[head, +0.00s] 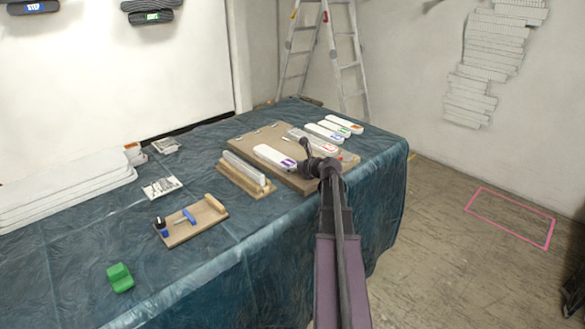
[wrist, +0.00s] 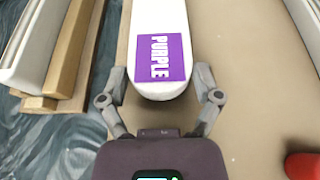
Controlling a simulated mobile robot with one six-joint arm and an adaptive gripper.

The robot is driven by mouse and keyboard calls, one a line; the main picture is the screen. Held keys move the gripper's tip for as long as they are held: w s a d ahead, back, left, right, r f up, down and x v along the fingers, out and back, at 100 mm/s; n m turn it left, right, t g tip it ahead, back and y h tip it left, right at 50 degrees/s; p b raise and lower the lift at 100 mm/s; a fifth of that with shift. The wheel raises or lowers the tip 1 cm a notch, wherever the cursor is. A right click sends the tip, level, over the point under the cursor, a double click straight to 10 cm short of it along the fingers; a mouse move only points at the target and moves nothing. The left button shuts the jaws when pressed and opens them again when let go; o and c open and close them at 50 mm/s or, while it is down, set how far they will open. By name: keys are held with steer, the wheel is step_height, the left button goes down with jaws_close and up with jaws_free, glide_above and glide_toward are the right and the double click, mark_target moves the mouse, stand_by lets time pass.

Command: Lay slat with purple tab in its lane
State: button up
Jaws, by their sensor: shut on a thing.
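The slat with the purple tab (head: 268,154) is white and round-ended, and lies over the tan board (head: 248,140) on the table. In the wrist view its end with the PURPLE label (wrist: 160,58) points towards my gripper (wrist: 160,84). The fingers are shut on this slat, one on each side of its rounded end. In the head view my gripper (head: 303,158) is at the slat's right end. Whether the slat touches the board or hangs just above it, I cannot tell. No lane marking is clear under it.
A wooden rack with upright pale strips (head: 245,170) stands just left of the board. A tool board (head: 190,220) and green block (head: 120,278) are at the front left.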

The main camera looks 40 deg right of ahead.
steer(key=o, duration=1)
steer(key=shift+r, duration=0.1)
steer(key=p+v, duration=0.4)
steer(key=v, duration=0.6)
steer(key=shift+s, duration=0.1)
steer(key=shift+p+v, duration=0.3)
steer(key=shift+v, duration=0.55)
steer(key=shift+s, duration=0.1)
